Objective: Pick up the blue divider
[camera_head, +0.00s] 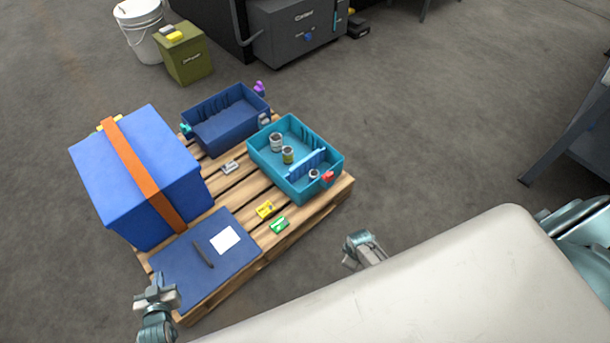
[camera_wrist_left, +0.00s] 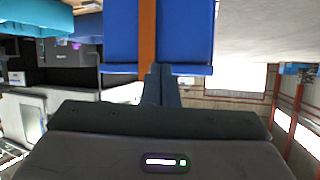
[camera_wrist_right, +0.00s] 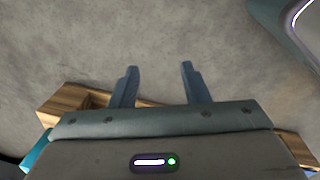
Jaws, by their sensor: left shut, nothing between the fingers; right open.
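The light blue divider (camera_head: 308,163) stands across the inside of the teal tray (camera_head: 262,159), which sits at the right corner of the wooden pallet. In the tray, cans (camera_head: 288,155) stand on one side of the divider and a small round part (camera_head: 314,173) on the other. My left gripper (camera_head: 157,290) is shut and empty by the front left of the pallet, well away from the divider; its fingers (camera_wrist_left: 160,85) point toward the big blue box in the left wrist view. My right gripper (camera_head: 362,246) is open and empty off the pallet's front right; its fingers (camera_wrist_right: 156,85) are apart over the floor.
The pallet (camera_head: 335,190) also bears a dark blue tray (camera_head: 228,133), a strapped blue box (camera_head: 95,175), a dark blue panel (camera_head: 180,272) with paper and pen, and small yellow (camera_head: 265,209) and green (camera_head: 280,225) packs.

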